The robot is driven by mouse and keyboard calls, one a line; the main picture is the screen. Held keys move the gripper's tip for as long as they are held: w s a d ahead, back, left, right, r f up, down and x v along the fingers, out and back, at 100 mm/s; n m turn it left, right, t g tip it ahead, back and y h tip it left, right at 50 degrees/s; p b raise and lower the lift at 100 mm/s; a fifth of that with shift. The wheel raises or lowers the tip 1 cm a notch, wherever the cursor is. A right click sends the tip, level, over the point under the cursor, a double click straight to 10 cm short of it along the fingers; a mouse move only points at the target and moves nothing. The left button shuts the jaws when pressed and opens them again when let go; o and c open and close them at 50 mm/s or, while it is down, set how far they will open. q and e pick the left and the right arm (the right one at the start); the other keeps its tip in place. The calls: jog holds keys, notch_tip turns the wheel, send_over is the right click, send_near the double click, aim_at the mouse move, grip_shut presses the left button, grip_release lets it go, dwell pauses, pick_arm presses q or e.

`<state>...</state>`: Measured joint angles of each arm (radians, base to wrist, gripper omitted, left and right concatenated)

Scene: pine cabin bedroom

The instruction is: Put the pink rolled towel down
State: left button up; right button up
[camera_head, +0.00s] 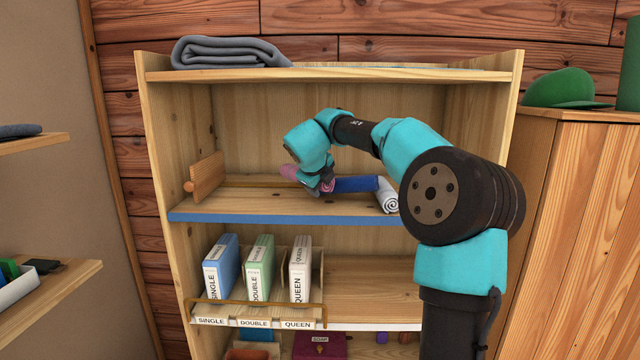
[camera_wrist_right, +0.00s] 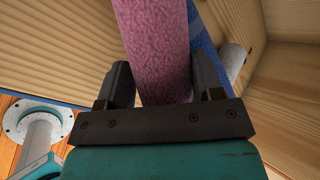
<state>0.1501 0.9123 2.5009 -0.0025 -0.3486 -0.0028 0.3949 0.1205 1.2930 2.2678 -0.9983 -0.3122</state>
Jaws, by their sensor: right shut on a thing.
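The pink rolled towel (camera_head: 289,171) is at the blue-edged middle shelf (camera_head: 240,217) of the cabinet. My right gripper (camera_head: 322,187) is shut on it; the arm hides part of the towel. In the right wrist view the pink towel (camera_wrist_right: 158,45) runs up between the two dark fingers (camera_wrist_right: 153,88). I cannot tell whether the towel touches the shelf board. A blue rolled towel (camera_head: 355,184) lies just right of the gripper, and a white rolled towel (camera_head: 388,196) lies right of that. My left gripper is not in view.
A wooden divider (camera_head: 206,178) stands at the left of the middle shelf, with clear board between it and the pink towel. Labelled boxes (camera_head: 258,268) stand on the shelf below. A folded grey blanket (camera_head: 228,52) lies on top. My right arm covers the shelf's right part.

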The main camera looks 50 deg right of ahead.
jog(key=shift+f, duration=0.5)
jog(key=o, duration=0.9)
jog(key=shift+f, duration=0.1)
jog(key=shift+o, duration=0.2)
jog(key=shift+r, duration=0.35)
jog(key=v, duration=1.2)
jog(key=shift+r, duration=0.15)
